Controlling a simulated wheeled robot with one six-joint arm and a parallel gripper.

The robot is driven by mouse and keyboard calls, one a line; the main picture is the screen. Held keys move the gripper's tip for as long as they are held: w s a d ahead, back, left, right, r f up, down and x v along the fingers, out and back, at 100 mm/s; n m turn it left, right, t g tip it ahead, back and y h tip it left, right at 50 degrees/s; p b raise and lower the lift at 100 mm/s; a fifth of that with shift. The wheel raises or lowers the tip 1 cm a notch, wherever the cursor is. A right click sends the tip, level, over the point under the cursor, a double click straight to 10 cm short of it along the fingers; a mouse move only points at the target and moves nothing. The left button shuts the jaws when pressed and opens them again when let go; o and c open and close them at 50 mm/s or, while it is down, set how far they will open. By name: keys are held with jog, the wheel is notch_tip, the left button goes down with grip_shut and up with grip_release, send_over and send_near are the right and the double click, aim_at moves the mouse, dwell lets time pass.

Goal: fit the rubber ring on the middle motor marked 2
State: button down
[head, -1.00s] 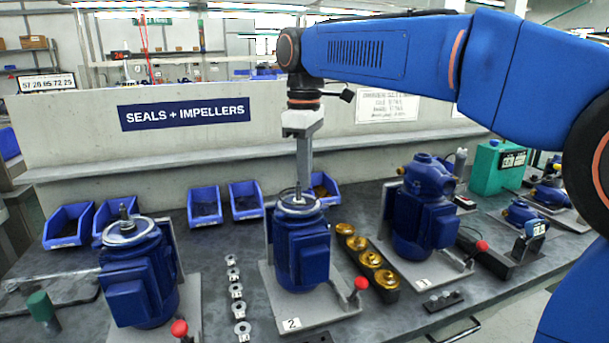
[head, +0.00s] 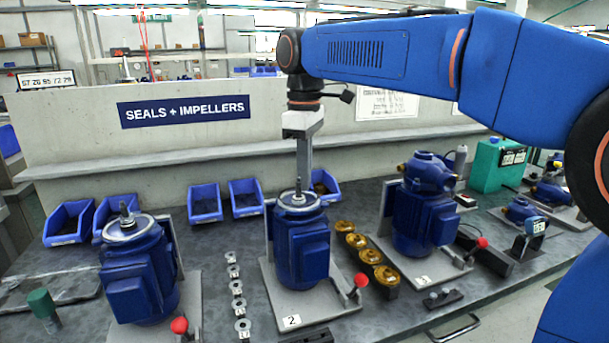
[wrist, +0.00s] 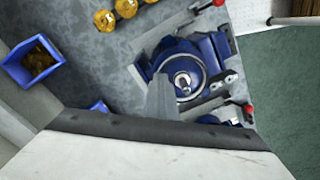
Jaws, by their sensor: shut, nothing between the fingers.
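The middle motor (head: 302,255) is blue and upright on a plate with a card marked 2 (head: 291,321). Its pale round top flange and short shaft (head: 298,187) face up. My gripper (head: 303,180) points down just above and behind the shaft, its fingers shut and empty. In the wrist view the finger (wrist: 162,100) hangs beside the motor's round top (wrist: 184,82), overlapping its edge in the picture. A dark band shows around the pale centre there, but I cannot tell whether it is the rubber ring. I cannot pick the ring out elsewhere.
Motors stand left (head: 135,270) and right (head: 420,210). Washers (head: 238,305) line the left side of the middle motor; brass impellers (head: 357,241) line its right. A red-knobbed lever (head: 361,281) stands at its front right. Blue bins (head: 205,203) stand along the wall.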

jog(key=shift+f, duration=0.15)
jog(key=c, duration=2)
grip_release()
jog(key=shift+c, duration=0.2)
notch_tip(320, 180, up, 9)
jog(key=shift+d, duration=0.15)
